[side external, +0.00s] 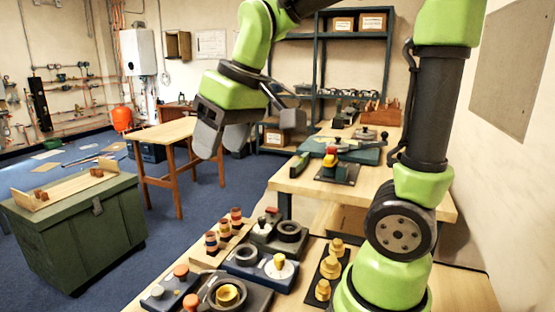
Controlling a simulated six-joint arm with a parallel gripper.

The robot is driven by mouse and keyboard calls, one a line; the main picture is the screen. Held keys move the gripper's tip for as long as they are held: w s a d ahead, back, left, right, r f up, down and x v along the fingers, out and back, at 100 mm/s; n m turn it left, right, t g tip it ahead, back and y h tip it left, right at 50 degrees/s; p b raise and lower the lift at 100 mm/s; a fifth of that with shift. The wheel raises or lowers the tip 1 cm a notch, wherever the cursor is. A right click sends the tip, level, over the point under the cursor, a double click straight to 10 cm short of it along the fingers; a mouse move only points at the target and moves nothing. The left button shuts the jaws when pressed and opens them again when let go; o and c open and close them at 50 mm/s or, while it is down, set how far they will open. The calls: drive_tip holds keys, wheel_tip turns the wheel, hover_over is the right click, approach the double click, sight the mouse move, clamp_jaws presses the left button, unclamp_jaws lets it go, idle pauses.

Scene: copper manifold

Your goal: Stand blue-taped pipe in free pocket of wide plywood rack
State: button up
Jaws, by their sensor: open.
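My gripper (222,143) hangs in the air at the upper middle of the side external view, with its grey fingers pointing down. It is open, and I see nothing between the fingers. A low plywood holder (68,190) with raised ends and small copper-brown pieces lies on the green chest at left. A wooden block (236,236) with several banded cylinders stands on the near bench.
The near bench carries dark fixtures (246,257) and a black strip with brass fittings (323,281). The green chest (118,222) stands at left. A wooden table (172,132) stands behind my gripper. A farther bench (385,182) holds tools. Blue floor lies open between them.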

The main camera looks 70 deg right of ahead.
drive_tip(key=s+a+m+t+y, duration=0.1)
drive_tip(key=s+a+m+t, duration=0.1)
drive_tip(key=s, duration=0.8)
drive_tip(key=shift+s+a+f+t, duration=0.2)
drive_tip(key=shift+s+a+t, duration=0.15)
drive_tip(key=shift+a, duration=0.55)
